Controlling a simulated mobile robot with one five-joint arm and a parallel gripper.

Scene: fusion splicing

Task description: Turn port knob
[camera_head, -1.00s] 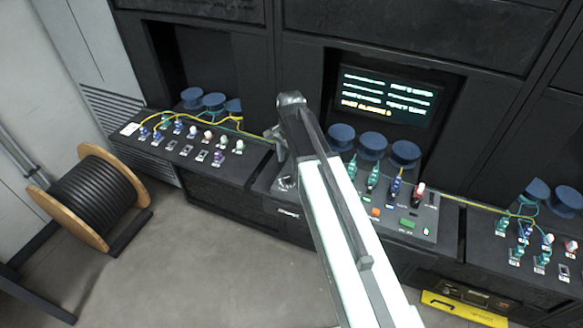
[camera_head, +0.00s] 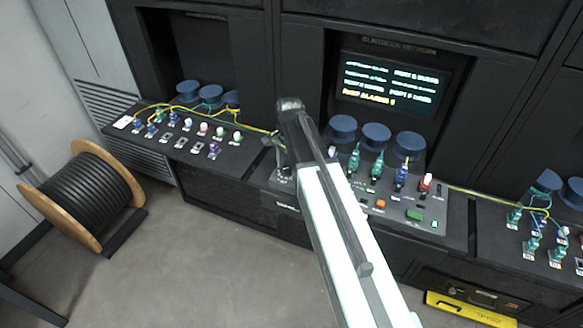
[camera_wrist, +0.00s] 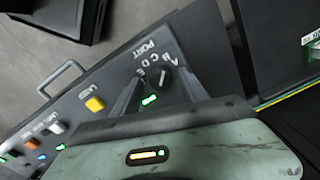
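The port knob (camera_wrist: 158,79) is a small dark knob on the dark console panel, with the word PORT and a row of letters beside it in the wrist view. My gripper (camera_wrist: 153,78) reaches over it, with one dark finger on each side of the knob. The fingers stand apart; whether they touch the knob is not clear. A green light shows between them. In the head view, my gripper (camera_head: 279,160) is at the left end of the middle console (camera_head: 345,222), and the knob is too small to make out there.
Orange (camera_head: 380,204) and green (camera_head: 413,215) buttons and several upright connectors sit to the right on the console. A lit screen (camera_head: 390,84) is behind. A side console (camera_head: 235,155) with yellow fibres is at left. A cable spool (camera_head: 88,195) stands on the floor.

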